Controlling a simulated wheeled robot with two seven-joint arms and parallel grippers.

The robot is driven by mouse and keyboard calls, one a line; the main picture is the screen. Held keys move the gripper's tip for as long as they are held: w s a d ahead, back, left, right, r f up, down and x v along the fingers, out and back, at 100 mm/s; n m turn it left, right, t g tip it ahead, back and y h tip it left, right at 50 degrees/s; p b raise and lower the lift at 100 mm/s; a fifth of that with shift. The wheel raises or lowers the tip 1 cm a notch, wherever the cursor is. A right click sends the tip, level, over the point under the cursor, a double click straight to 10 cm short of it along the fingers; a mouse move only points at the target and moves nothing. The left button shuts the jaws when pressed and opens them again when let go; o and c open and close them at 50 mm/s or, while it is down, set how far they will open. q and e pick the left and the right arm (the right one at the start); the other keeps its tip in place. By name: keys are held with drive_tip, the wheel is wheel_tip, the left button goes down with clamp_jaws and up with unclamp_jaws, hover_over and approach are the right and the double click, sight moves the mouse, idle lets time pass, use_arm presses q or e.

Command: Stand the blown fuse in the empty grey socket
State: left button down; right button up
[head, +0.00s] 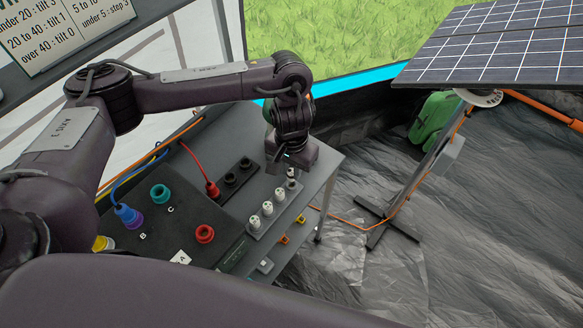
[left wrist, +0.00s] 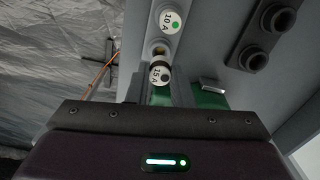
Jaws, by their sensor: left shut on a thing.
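My left gripper (head: 291,170) points down at the far end of the grey fuse rail (head: 262,226). In the left wrist view its fingers (left wrist: 175,95) are shut on a fuse (left wrist: 161,74) with a white "15 A" cap, a black dot and a dark band. A neighbouring fuse (left wrist: 171,20) with a "10 A" cap and green dot stands in the rail. Several white-capped fuses (head: 267,208) stand along the rail in the head view. The socket under the held fuse is mostly hidden; I cannot tell whether the fuse is seated. My right gripper is not in view.
Two black sockets (head: 238,171) stand beside the rail; they also show in the left wrist view (left wrist: 268,40). A dark box with a red socket (head: 204,234) and teal socket (head: 160,194) is to the left. A red plug (head: 212,189) is near. The table's edge lies just right of the rail.

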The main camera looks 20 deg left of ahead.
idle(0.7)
use_arm(q)
drive_tip(key=shift+p, duration=0.5)
idle(0.5)
drive_tip(key=shift+p, duration=0.55)
idle(0.4)
drive_tip(key=shift+p, duration=0.5)
drive_tip(key=shift+f+b, duration=0.35)
drive_tip(key=shift+f, duration=1.2)
